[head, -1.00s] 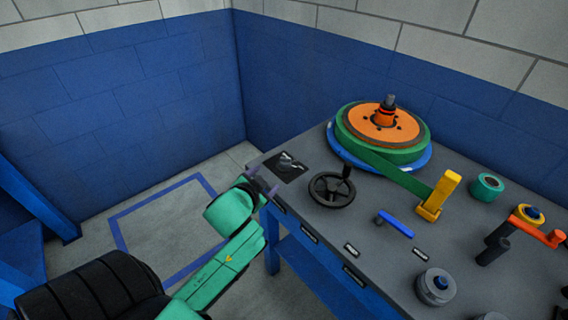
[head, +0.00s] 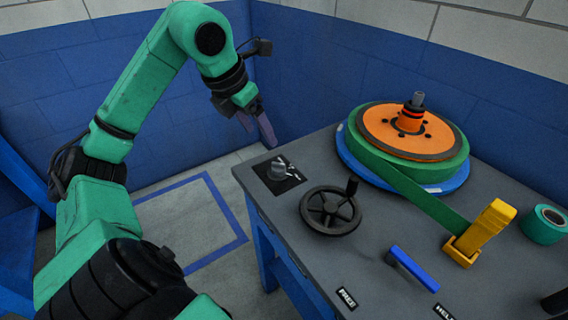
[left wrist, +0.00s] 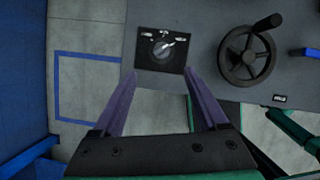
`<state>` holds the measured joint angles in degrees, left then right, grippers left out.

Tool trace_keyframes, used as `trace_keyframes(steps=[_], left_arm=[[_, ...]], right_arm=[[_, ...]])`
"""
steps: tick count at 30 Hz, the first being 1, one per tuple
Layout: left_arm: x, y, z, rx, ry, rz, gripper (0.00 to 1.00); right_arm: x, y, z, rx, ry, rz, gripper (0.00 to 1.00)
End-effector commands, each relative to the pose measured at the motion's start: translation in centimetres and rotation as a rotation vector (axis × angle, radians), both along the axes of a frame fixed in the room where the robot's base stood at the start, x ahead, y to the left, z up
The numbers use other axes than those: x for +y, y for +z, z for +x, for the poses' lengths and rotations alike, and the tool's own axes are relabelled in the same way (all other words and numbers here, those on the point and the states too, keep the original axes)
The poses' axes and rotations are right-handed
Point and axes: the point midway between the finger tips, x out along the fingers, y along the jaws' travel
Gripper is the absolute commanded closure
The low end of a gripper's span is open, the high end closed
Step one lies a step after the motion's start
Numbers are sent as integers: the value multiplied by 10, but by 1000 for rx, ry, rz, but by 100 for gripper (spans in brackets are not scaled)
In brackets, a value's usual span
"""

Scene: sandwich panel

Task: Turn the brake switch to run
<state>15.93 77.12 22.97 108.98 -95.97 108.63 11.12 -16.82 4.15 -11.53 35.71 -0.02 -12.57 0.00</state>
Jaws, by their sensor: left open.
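The brake switch (head: 278,169) is a grey knob on a black square plate at the table's far left corner. It also shows in the left wrist view (left wrist: 163,48), with a light pointer tilted to the upper right. Small white marks sit around the knob, too small to read. My left gripper (head: 259,127) is above and a little behind the switch in the head view, fingers angled down. In the left wrist view its two purple fingers (left wrist: 160,74) are apart and empty, with the switch beyond their tips. My right gripper is not in view.
A black handwheel (head: 330,210) with an upright handle stands close to the right of the switch. The space above the switch is free.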

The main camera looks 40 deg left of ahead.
Motion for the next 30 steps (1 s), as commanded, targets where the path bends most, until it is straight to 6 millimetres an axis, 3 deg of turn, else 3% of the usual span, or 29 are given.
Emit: trace_keyframes(steps=[8,15,18,28,29,30], left_arm=[[-3,-53,20,10,-2,-5,24],[-5,-109,43,9,-5,-5,24],[-5,-124,50,7,-4,-3,24],[-5,-133,54,5,-5,-1,24],[-5,-133,54,5,-5,-1,32],[-5,-133,54,5,-5,-1,47]], right_arm=[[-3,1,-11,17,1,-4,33],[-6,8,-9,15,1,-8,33],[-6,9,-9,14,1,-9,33],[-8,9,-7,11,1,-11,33],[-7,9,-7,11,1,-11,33],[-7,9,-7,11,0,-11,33]])
